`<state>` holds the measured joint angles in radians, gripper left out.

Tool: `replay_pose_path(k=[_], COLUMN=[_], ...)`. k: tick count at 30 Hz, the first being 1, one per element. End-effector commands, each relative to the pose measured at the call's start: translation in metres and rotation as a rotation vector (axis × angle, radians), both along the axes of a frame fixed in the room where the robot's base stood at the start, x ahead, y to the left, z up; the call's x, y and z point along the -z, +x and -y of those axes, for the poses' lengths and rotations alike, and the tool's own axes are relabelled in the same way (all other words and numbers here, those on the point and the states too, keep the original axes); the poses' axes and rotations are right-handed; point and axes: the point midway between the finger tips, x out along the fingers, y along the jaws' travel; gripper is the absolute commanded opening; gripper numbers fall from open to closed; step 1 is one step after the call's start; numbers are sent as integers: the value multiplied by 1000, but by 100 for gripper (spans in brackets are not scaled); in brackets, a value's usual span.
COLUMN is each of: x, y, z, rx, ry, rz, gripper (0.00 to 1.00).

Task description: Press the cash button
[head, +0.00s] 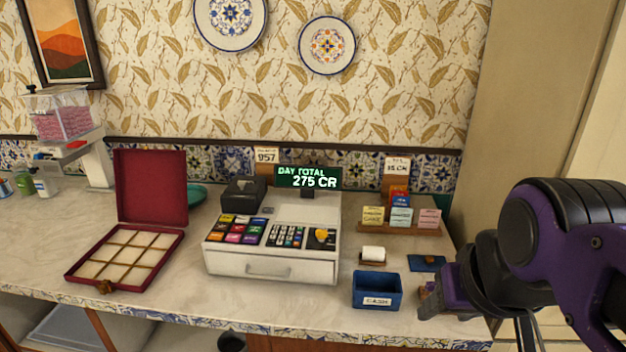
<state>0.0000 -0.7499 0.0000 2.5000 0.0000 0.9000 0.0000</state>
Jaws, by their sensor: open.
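A white cash register (268,268) stands on the counter, with its drawer shut. It carries a block of coloured keys (238,229), a dark number keypad (286,236) and a yellow-orange key or patch (321,236) at the right. The key labels are too small to read, so I cannot tell which is the cash button. The display (308,177) reads "DAY TOTAL 275 CR". My gripper (436,302) is open at the right, near the counter's front edge. It is apart from the register, and its fingers are partly hidden by its dark body.
A blue box (377,292) labelled "CASH" stands between the register and my gripper. A white roll (374,253) and a card stand (400,228) are behind it. An open red compartment box (126,259) lies left. Clear counter lies before the register.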

Motion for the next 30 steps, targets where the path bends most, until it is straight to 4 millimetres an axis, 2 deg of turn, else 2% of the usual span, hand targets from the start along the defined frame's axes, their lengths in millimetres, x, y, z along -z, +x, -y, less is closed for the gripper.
replay_pose_path(k=[1,6,8,30], x=[0,0,0,0], y=[0,0,0,0], z=[0,0,0,0], rx=[0,0,0,0], ry=[0,0,0,0], rz=[0,0,0,0], gripper=[39,9,0,0])
